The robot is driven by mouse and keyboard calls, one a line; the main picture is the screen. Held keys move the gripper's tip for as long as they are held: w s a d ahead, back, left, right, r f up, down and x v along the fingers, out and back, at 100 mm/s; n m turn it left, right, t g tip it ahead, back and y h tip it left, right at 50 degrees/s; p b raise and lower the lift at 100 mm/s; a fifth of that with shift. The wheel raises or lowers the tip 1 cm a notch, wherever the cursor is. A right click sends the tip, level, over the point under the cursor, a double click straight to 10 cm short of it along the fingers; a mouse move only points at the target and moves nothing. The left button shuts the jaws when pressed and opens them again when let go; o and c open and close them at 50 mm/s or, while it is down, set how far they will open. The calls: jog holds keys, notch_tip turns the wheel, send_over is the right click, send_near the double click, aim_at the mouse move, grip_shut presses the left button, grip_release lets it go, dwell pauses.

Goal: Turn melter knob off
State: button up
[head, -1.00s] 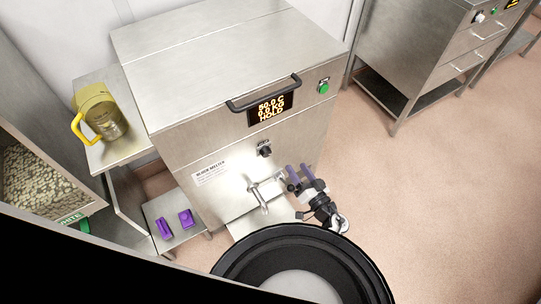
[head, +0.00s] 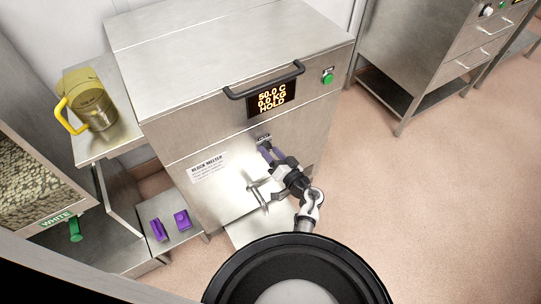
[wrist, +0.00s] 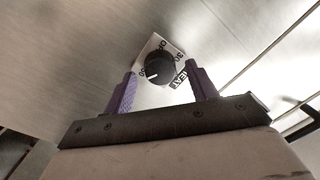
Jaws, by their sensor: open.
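The melter (head: 225,135) is a large steel cabinet with a lit display (head: 271,100) reading 50.0 C, 0.0 KG, HOLD. Its black round knob (wrist: 160,69) sits on a pale label plate in the wrist view, with a white pointer mark toward the lower left. The label lettering is tilted and only partly legible. My gripper (wrist: 160,85) is open, with one purple finger on each side of the knob and visible gaps to it. In the head view my gripper (head: 269,154) is in front of the melter's panel and hides the knob.
A steel tap handle (head: 257,196) sticks out below my gripper. A black bar handle (head: 265,80) and a green button (head: 327,77) are higher on the front. A yellow-handled jug (head: 90,104) and purple pieces (head: 182,220) stand at left. Floor at right is clear.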

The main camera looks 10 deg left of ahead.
jog(key=shift+w+a, duration=0.25)
jog(key=shift+a, duration=0.05)
jog(key=c, duration=1)
